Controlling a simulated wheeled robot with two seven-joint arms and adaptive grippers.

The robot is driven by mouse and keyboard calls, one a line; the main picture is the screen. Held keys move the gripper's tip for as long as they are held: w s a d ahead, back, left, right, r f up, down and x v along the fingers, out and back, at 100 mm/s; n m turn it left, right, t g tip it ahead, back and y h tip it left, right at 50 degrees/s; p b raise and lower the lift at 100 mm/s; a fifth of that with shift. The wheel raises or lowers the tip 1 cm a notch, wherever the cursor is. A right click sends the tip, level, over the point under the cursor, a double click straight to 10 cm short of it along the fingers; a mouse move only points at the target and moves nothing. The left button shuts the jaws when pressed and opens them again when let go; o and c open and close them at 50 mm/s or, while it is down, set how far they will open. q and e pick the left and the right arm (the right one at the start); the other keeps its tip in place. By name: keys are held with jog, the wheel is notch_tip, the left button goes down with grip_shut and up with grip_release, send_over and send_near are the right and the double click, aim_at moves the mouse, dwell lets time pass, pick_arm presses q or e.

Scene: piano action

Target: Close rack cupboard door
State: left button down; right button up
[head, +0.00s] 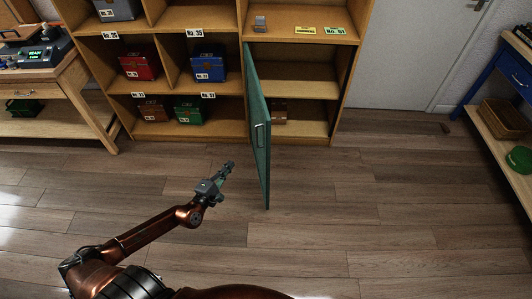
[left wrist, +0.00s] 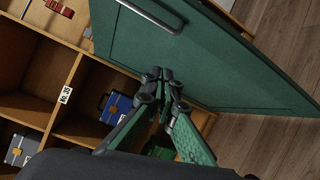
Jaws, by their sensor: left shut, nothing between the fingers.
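The rack (head: 245,60) is a wooden shelf unit at the back. Its green cupboard door (head: 257,130) stands open, swung out toward me and seen nearly edge-on, with a grey bar handle (head: 260,135). In the left wrist view the door (left wrist: 220,55) fills the upper right, its handle (left wrist: 152,14) at the top. My left gripper (head: 230,166) is shut and empty, left of the door in the head view. In the left wrist view its fingertips (left wrist: 163,74) overlap the door's face; I cannot tell if they touch. My right gripper is not in view.
Rack compartments hold a red box (head: 139,66), a blue box (head: 206,68) and a green box (head: 191,113). A wooden bench (head: 62,100) stands left and a blue-framed table (head: 505,95) right. The wooden floor (head: 350,220) around the door is clear.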

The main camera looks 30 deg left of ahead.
pick_arm(q)
jog(key=w+d+r+m+t+h+b, duration=0.1)
jog(key=w+d, duration=0.5)
jog(key=w, duration=0.7)
jog(key=r+m+h+b, duration=0.1)
jog(key=m+b, duration=0.1)
jog(key=m, duration=0.1)
jog(key=shift+w+d, duration=0.15)
jog(key=shift+w, duration=0.1)
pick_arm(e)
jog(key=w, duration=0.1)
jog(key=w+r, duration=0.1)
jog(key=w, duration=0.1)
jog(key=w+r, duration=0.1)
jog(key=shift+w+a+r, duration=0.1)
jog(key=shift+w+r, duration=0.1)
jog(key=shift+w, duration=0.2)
pick_arm(q)
jog(key=shift+r, duration=0.1)
